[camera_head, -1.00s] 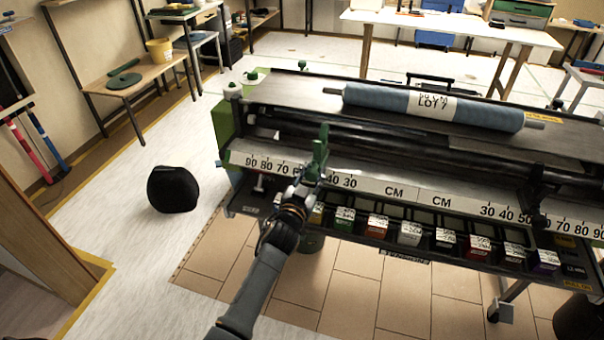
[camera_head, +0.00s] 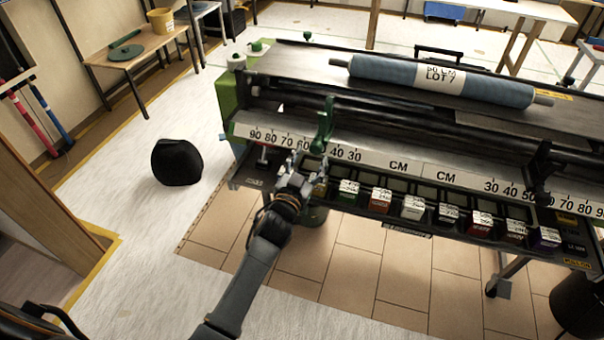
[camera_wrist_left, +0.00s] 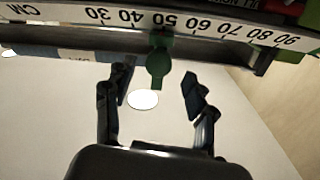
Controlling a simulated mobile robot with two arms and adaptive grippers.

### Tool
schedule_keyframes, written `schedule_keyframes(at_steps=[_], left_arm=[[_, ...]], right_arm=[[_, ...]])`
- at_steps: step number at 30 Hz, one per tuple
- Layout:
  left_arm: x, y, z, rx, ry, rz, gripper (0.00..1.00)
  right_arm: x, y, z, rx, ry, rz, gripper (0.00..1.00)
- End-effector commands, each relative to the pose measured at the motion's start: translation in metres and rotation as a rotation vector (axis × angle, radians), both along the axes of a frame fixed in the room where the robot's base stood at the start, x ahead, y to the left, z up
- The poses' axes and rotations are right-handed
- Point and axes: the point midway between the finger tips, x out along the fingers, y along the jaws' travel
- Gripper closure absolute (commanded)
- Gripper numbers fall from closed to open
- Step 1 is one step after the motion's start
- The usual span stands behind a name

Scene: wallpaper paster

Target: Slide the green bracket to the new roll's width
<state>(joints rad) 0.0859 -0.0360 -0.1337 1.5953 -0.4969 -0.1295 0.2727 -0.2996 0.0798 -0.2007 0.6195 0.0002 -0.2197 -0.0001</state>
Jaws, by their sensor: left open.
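The green bracket (camera_head: 323,132) stands upright on the machine's front CM scale (camera_head: 377,161), at about the 50 mark between 60 and 40. In the left wrist view the green bracket (camera_wrist_left: 158,65) hangs in front of the 50 mark. My left gripper (camera_head: 307,165) is open just below and in front of the bracket. In the left wrist view the bracket lies between and just beyond the parted fingers (camera_wrist_left: 156,82), and neither finger seems to touch it. The blue-grey roll (camera_head: 385,69) lies on top of the machine with a "CM LOT 7" label; its first digits are hard to read.
A black bracket (camera_head: 540,170) stands at the scale's right half. Several coloured labelled boxes (camera_head: 381,200) sit in a rack below the scale, close to my left arm. A black rounded object (camera_head: 177,162) lies on the floor at left. The floor between it and the machine is clear.

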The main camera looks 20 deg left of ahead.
Motion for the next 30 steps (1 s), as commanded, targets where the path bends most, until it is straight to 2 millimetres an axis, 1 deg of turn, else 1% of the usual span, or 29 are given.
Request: schedule_keyframes(at_steps=[1, 6, 11, 15, 28, 30], left_arm=[[-0.013, 0.001, -0.001, -0.001, 0.002, -0.001, 0.45], [-0.045, 0.003, -0.001, 0.0, 0.001, -0.001, 0.45], [-0.062, 0.004, 0.0, -0.001, 0.0, -0.001, 0.45], [-0.066, 0.005, 0.0, -0.001, -0.001, -0.001, 0.45], [-0.066, 0.005, 0.0, -0.001, 0.0, -0.001, 0.45], [-0.066, 0.004, -0.005, 0.0, 0.011, -0.002, 0.45]], right_arm=[[0.0, 0.0, 0.0, 0.0, 0.0, 0.0, 0.44], [0.0, 0.0, 0.0, -0.001, 0.0, 0.0, 0.44], [0.0, 0.0, 0.0, -0.001, 0.0, 0.0, 0.44], [0.0, 0.0, 0.0, -0.001, 0.0, 0.0, 0.44], [0.0, 0.0, 0.0, 0.0, 0.0, -0.001, 0.44], [0.0, 0.0, 0.0, 0.0, 0.0, -0.001, 0.44]])
